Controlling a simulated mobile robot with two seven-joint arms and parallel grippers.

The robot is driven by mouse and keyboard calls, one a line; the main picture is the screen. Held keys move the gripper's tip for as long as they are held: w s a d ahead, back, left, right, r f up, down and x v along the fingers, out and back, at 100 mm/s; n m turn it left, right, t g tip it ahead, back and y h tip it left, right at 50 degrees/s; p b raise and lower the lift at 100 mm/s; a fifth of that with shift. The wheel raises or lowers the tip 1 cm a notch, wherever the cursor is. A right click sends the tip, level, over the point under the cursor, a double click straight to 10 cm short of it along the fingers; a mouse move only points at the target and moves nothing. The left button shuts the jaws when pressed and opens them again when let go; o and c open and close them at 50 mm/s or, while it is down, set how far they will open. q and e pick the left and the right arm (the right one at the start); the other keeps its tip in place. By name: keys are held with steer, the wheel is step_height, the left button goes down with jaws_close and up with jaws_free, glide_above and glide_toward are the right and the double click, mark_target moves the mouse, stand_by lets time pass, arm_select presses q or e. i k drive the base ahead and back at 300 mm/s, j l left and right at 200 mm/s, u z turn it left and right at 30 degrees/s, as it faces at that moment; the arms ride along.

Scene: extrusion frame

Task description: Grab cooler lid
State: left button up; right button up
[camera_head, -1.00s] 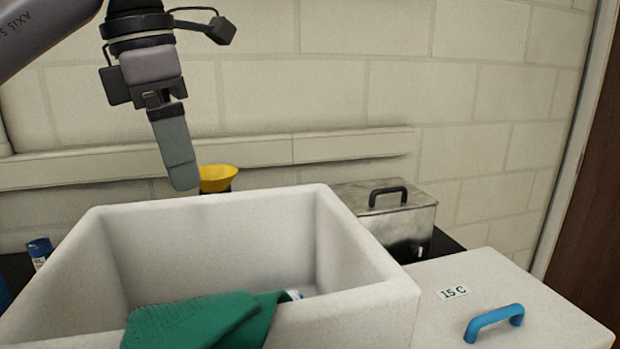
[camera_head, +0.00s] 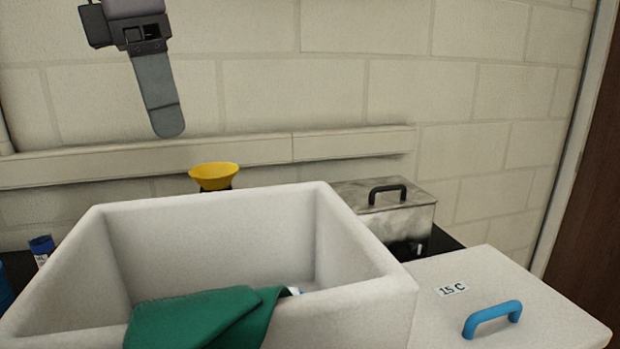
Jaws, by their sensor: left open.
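The cooler lid (camera_head: 535,300) is a flat white slab at the lower right, with a blue arched handle (camera_head: 491,317) and a "15 C" label. It lies beside the open white cooler box (camera_head: 365,240), at the box's right. My left gripper (camera_head: 167,122) hangs at the upper left, above the box's back edge and well away from the lid. It is seen edge-on, open and empty, its fingers pointing down. My right gripper is out of view.
A green cloth (camera_head: 205,315) lies in the box and over its front. A metal container (camera_head: 395,215) with a black handle stands behind. A yellow funnel (camera_head: 214,175) is behind the box, a blue-capped tube (camera_head: 41,248) at left. The air over the lid is clear.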

mark_target(475, 297)
steer(key=k, duration=0.95)
